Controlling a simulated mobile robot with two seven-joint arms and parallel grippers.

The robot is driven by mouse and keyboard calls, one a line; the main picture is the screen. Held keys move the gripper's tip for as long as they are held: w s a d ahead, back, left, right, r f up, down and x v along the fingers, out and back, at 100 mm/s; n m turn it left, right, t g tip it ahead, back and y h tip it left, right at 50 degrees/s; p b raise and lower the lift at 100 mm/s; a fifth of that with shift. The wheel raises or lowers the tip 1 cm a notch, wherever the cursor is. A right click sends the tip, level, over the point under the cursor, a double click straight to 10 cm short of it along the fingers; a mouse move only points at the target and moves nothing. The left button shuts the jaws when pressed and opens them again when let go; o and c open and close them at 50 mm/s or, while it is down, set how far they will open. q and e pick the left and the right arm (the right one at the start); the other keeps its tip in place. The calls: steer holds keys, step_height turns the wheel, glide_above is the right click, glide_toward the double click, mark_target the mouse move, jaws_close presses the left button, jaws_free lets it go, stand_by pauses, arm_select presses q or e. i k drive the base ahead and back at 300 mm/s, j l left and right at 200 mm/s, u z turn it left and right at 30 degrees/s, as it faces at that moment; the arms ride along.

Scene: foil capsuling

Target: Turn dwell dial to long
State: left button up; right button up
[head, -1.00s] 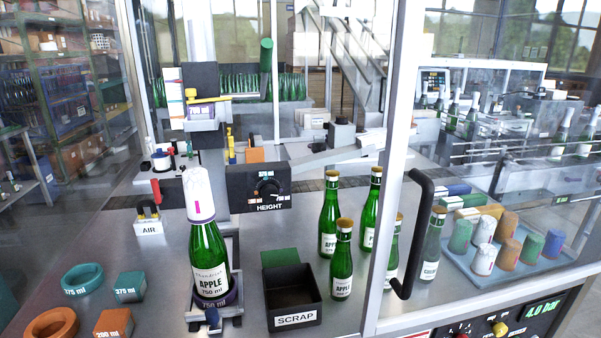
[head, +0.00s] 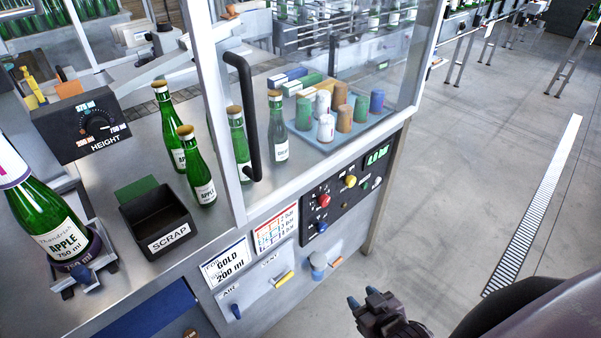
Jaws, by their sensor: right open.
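A black control panel (head: 345,197) is on the cabinet's front below the glass. It carries a red knob (head: 323,200), a yellow knob (head: 350,181), a blue knob (head: 321,227) and a green lit display (head: 377,154). The panel's lettering is too small to read, so I cannot tell which knob is the dwell dial or its setting. My right gripper (head: 363,297) is at the bottom, open and empty, in front of the cabinet and apart from the panel. My left gripper is out of view.
A black door handle (head: 243,115) stands out above the panel. A black scrap bin (head: 158,222), green bottles (head: 201,180) and a HEIGHT dial box (head: 82,126) are on the bench. The floor at right is clear.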

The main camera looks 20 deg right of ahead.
mark_target(321, 227)
steer(key=z, duration=1.15)
